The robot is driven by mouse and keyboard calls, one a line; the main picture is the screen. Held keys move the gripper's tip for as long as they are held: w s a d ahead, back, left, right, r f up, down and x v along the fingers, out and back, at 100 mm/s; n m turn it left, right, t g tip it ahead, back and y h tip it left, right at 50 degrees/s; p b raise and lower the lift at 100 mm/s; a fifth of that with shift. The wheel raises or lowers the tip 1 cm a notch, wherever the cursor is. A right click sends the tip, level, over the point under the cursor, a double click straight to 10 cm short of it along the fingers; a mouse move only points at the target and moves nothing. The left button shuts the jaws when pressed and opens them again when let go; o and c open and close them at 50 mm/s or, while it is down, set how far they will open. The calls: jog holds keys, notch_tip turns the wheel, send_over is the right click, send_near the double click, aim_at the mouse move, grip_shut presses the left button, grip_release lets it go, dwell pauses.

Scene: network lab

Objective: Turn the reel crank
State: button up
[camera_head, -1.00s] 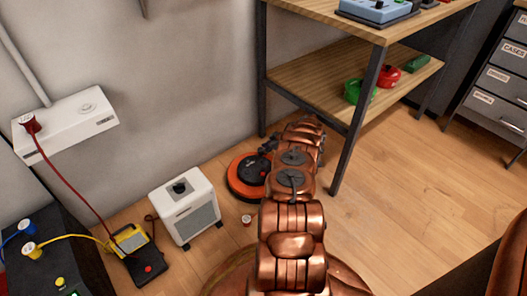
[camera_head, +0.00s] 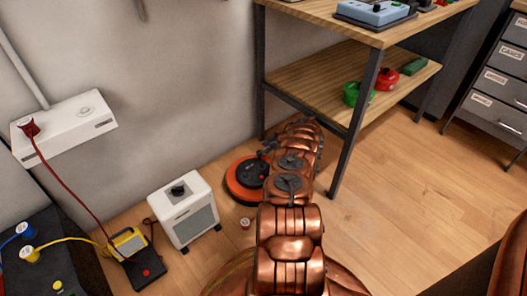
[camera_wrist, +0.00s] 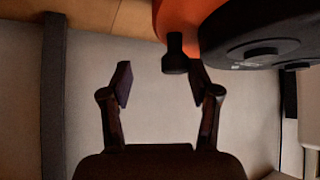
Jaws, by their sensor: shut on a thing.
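The cable reel (camera_head: 243,188) lies on the floor by the wall, an orange disc with a black hub; in the wrist view its orange body (camera_wrist: 188,22) and black hub (camera_wrist: 262,36) fill the upper right. The reel crank's short black knob (camera_wrist: 175,55) shows beside the orange part. My gripper (camera_wrist: 160,65) is shut on the crank knob, which shows between the fingertips, closer to the right one; the contact itself is hard to make out. In the head view my gripper (camera_head: 269,149) is at the reel's far right edge, partly hidden by my arm.
A white heater-like box (camera_head: 186,212) stands left of the reel, with a small cup-like thing (camera_head: 245,223) on the floor between. A wooden bench with a lower shelf (camera_head: 310,88) and dark legs stands close on the right. Floor farther right is clear.

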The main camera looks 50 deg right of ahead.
jog(key=shift+a+f, duration=0.15)
jog(key=shift+a, duration=0.1)
jog(key=shift+a+f, duration=0.1)
jog(key=shift+a, duration=0.05)
